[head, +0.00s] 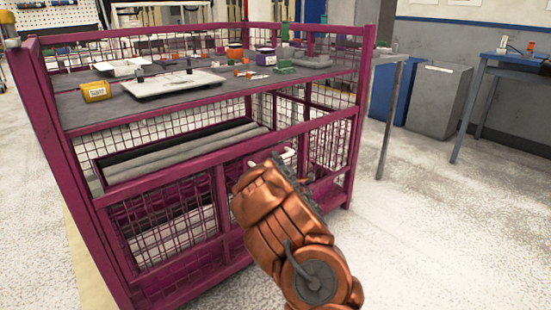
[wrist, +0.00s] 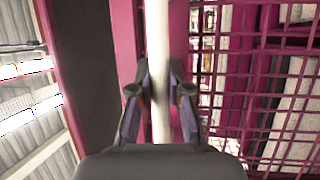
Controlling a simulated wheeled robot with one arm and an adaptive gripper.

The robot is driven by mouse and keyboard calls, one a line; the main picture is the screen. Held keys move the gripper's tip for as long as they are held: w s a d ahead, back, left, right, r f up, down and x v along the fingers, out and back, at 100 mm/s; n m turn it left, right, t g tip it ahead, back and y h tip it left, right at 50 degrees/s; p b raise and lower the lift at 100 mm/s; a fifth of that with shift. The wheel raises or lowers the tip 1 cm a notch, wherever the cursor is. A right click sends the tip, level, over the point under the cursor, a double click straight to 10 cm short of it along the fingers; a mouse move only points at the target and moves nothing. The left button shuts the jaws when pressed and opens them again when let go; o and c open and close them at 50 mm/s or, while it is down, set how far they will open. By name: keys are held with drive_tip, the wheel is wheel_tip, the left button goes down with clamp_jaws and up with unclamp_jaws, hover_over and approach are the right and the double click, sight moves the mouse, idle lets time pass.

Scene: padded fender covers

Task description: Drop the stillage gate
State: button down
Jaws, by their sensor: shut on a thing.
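The stillage is a magenta steel frame with mesh sides, standing left of centre in the head view. Its gate (head: 222,200), a magenta framed mesh panel, stands upright across the lower front. In the wrist view the gate mesh (wrist: 275,95) fills the right side. A pale round bar (wrist: 158,60), seemingly the gate's handle, runs between my fingers beside a magenta upright. My gripper (wrist: 160,92) is shut on this bar, one finger on each side. In the head view my copper-coloured arm covers part of the gate and hides most of the gripper.
The stillage's upper shelf (head: 225,92) holds a yellow box (head: 96,91), a white tray and several small parts. Grey rolls (head: 180,152) lie inside behind the gate. Open floor (head: 440,240) lies to the right, with a grey bin (head: 438,97) and a blue-framed table beyond.

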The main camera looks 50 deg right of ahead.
drive_tip(key=c, duration=1.1)
unclamp_jaws()
drive_tip(key=v, duration=0.7)
drive_tip(key=shift+s, duration=0.15)
drive_tip(key=shift+a, duration=0.1)
